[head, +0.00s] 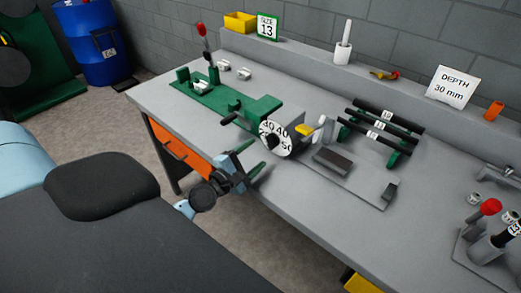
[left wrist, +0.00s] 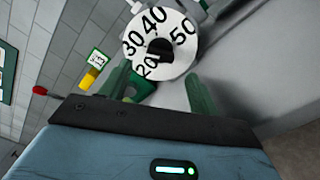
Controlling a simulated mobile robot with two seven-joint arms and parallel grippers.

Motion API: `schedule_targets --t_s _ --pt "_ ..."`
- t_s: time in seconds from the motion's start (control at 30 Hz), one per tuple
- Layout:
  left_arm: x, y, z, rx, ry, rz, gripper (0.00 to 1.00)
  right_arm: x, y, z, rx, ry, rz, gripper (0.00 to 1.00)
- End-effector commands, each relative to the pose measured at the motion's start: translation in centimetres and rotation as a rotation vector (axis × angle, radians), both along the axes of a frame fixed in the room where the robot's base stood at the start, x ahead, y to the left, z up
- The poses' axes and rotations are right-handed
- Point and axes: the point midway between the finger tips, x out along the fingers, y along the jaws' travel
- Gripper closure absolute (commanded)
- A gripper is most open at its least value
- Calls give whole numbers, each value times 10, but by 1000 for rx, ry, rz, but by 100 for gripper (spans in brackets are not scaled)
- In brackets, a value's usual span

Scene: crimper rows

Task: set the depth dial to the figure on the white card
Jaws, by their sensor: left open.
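The white depth dial (head: 270,150) faces the front edge of the bench on the green crimper (head: 212,98). In the left wrist view the dial (left wrist: 140,22) shows 20, 30, 40 and 50 around a dark centre hub (left wrist: 160,49). I cannot tell which figure stands at an index mark. The white card (head: 453,88) at the back reads "DEPTH 30 mm". My left gripper (head: 254,157) is open and empty, its green fingers pointing at the dial from just in front. In the left wrist view the dial lies beyond and between the fingertips (left wrist: 157,76). My right gripper is not in view.
A green sign (head: 267,27) reading 13 and a yellow bin (head: 240,22) stand on the back ledge. A black-barred rack (head: 382,128) and a dark block (head: 333,161) are right of the dial. A red-knobbed lever (head: 202,32) rises at the left. The front bench (head: 310,200) is bare.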

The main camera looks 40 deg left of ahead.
Motion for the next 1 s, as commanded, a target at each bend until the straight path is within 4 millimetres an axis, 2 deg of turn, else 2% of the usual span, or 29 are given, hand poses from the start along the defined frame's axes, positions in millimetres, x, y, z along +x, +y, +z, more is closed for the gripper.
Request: schedule_targets --t_s 0.1,0.3,1.0 --pt "-17 1 -2 0 4 -1 38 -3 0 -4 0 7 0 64" --pt "-32 2 -1 0 2 -1 38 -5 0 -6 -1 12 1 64" --pt "-33 2 0 0 1 -1 38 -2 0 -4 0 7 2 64"
